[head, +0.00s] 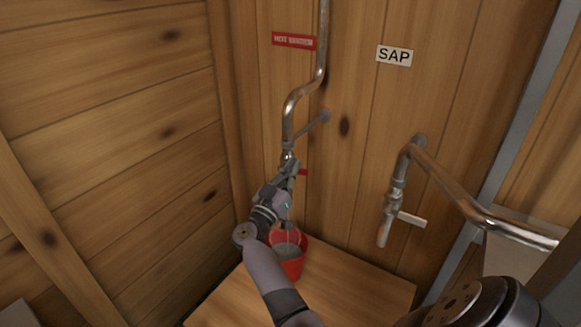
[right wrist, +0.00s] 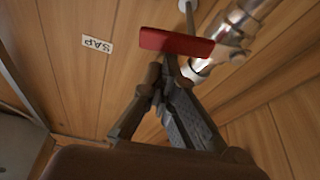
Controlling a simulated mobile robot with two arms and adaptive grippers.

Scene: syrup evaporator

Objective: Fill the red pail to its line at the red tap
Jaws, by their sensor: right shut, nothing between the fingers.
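The red pail (head: 292,268) stands upright on a wooden stand below the red tap, partly behind my right arm. A greyish surface shows inside it; I cannot make out the fill line or the level against it. Thin pale lines above its mouth could be the pail's handle or a stream. The red tap's lever (head: 303,172) shows mostly hidden behind my right gripper (head: 290,168). In the right wrist view the red lever (right wrist: 177,42) lies just beyond my shut, empty fingertips (right wrist: 171,72), touching or nearly so. My left gripper is out of view.
A second tap (head: 391,205) with a white lever hangs at the right under a SAP sign (head: 394,56). A red sign (head: 294,41) is beside the red tap's pipe. The wooden stand (head: 350,290) is clear right of the pail. Plank walls close in behind and left.

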